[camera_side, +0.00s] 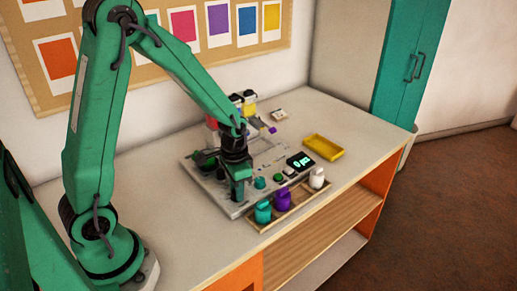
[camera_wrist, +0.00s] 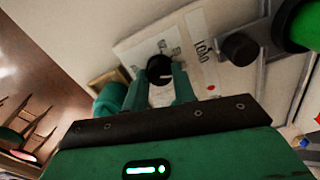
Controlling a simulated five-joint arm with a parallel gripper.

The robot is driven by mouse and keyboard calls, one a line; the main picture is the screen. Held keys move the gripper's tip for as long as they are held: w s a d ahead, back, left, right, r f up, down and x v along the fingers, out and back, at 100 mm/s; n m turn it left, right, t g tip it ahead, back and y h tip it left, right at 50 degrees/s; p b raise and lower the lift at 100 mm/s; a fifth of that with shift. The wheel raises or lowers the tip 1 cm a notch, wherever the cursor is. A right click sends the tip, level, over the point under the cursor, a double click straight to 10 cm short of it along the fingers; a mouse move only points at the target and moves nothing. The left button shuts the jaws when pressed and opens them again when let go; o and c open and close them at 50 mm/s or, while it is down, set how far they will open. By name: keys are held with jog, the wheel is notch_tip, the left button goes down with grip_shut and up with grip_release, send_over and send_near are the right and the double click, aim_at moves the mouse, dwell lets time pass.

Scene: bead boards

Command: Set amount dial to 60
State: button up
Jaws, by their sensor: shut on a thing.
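A grey machine panel (camera_side: 240,213) lies on the table, with a small dark display (camera_side: 300,160) showing green characters too small to read surely. My gripper (camera_side: 238,198) points down at the panel's front left part and hides the dial there. In the wrist view my gripper (camera_wrist: 159,88) has its two teal fingers on either side of a black dial (camera_wrist: 160,67) with a white pointer line, shut on it. A second black knob (camera_wrist: 240,48) stands apart to the right. The printed labels are too blurred to tell which dial is the amount dial.
A wooden tray (camera_side: 298,209) at the table's front holds a teal jar (camera_side: 263,212), a purple jar (camera_side: 283,201) and a white jar (camera_side: 317,178). The table's right end is clear.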

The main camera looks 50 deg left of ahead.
jog(key=o, duration=1)
jog(key=shift+r, duration=0.1)
jog(key=shift+r, duration=3.85)
jog(key=shift+r, duration=0.1)
